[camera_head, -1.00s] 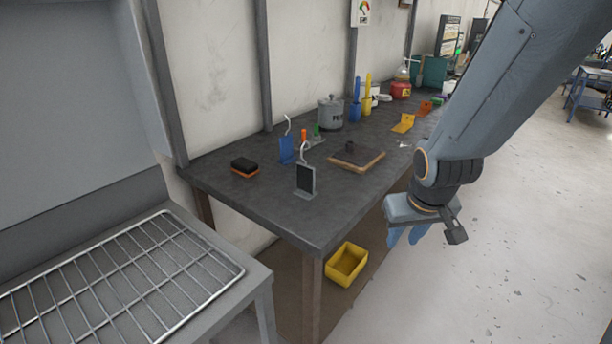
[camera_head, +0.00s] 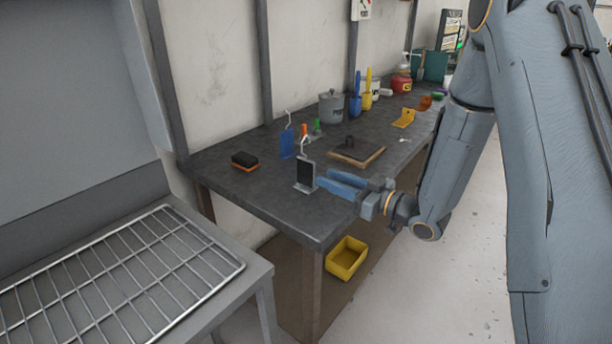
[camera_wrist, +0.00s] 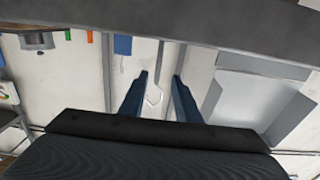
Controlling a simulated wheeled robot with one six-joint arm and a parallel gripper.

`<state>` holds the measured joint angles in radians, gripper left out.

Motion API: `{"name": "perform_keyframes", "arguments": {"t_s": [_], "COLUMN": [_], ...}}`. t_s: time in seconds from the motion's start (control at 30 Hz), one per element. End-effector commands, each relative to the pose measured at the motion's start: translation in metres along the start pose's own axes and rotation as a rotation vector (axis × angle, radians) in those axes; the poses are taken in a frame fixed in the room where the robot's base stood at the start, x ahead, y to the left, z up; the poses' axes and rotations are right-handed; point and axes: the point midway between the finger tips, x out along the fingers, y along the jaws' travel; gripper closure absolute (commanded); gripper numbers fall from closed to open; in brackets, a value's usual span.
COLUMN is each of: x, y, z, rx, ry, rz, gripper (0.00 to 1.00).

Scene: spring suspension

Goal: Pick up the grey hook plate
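The grey hook plate (camera_head: 306,173) stands upright near the table's front edge, a dark panel on a flat foot with a pale hook on top. My gripper (camera_head: 324,178) is level with the plate, just to its right, its blue fingers pointing left at it. The fingers are apart and nothing is gripped. In the wrist view, which is upside down, the pale hook (camera_wrist: 153,97) shows between the two fingers (camera_wrist: 160,74). I cannot tell whether the fingertips overlap the panel.
A blue hook plate (camera_head: 287,144) stands behind the grey one. A black and orange block (camera_head: 244,161) lies to the left, and a wooden board (camera_head: 371,158) lies behind my fingers. A grey pot (camera_head: 331,107) stands farther back. A yellow bin (camera_head: 347,262) sits below the table.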

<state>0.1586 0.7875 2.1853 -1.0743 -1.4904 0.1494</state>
Motion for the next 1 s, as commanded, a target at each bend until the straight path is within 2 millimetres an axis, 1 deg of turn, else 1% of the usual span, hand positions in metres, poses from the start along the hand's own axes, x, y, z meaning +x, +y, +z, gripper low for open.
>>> {"name": "perform_keyframes", "arguments": {"t_s": [0.1,0.27,0.4,0.53,0.67,0.87,1.0], "x": [0.014,0.029,0.050,0.066,0.072,0.072,0.072], "y": [-0.001,0.000,0.002,0.003,0.004,0.004,0.004], "z": [-0.002,-0.002,-0.004,-0.003,-0.002,-0.001,-0.001], "rx": [-0.001,0.000,-0.001,-0.002,0.000,-0.001,-0.001], "ry": [0.002,0.000,0.000,0.000,-0.001,-0.001,-0.001], "rz": [-0.003,-0.002,-0.002,-0.001,0.001,0.001,0.001], "gripper": [0.70,0.70,0.70,0.70,0.70,0.70,0.94]}}
